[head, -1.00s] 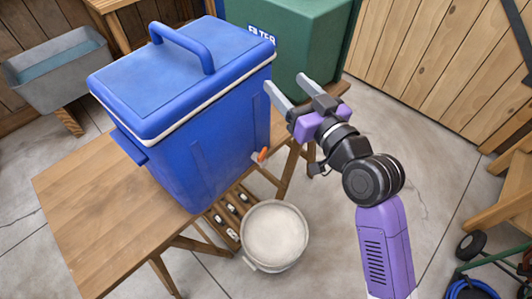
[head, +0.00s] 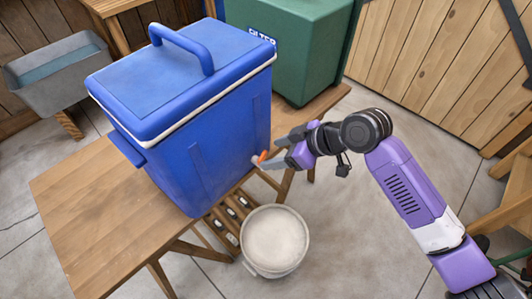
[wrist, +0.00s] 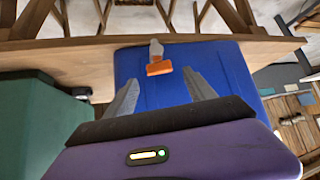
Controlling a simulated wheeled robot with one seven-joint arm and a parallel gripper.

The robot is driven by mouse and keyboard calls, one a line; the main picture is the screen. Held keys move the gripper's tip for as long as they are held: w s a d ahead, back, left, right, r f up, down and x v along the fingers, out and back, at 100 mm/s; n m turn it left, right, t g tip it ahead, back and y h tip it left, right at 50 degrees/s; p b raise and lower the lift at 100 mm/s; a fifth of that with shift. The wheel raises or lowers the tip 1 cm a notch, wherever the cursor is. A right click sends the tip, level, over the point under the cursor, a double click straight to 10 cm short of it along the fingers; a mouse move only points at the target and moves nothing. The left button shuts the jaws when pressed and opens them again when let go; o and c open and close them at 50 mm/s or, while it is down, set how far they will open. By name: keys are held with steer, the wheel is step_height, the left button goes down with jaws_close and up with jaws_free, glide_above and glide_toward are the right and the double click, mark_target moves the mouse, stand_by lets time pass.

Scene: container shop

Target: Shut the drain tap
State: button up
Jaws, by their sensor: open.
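The drain tap (head: 259,156) sits low on the right side of the blue cooler (head: 190,130). In the wrist view, its orange handle (wrist: 158,69) looks like a short bar lying across the pale spout (wrist: 156,49). My gripper (head: 268,155) is at the tap with its fingers apart. In the wrist view, the tips of my gripper (wrist: 160,77) lie on either side of the handle, with a gap showing on both sides. Nothing is held. In the head view, the fingers partly hide the tap.
The cooler stands on a wooden table (head: 75,220). A pale round bucket (head: 304,240) is on the floor below the tap. A green filter box (head: 310,55) stands behind the gripper. A grey trough (head: 62,80) is at the left. Open floor lies right of the bucket.

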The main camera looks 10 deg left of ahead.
mark_target(263, 156)
steer(key=shift+x, duration=2.1)
steer(key=shift+c, duration=0.4)
steer(key=c, duration=1.3)
steer(key=p, duration=0.1)
steer(key=m+t+p, duration=0.1)
steer(key=shift+s+a+r+m+p, duration=0.15)
steer(key=shift+r+m+p, duration=0.1)
steer(key=shift+m+p, duration=0.1)
steer(key=shift+f+m+t+h+p, duration=0.2)
steer(key=shift+m+t+h+p, duration=0.35)
steer(key=shift+m+t, duration=0.1)
steer(key=o, duration=1.4)
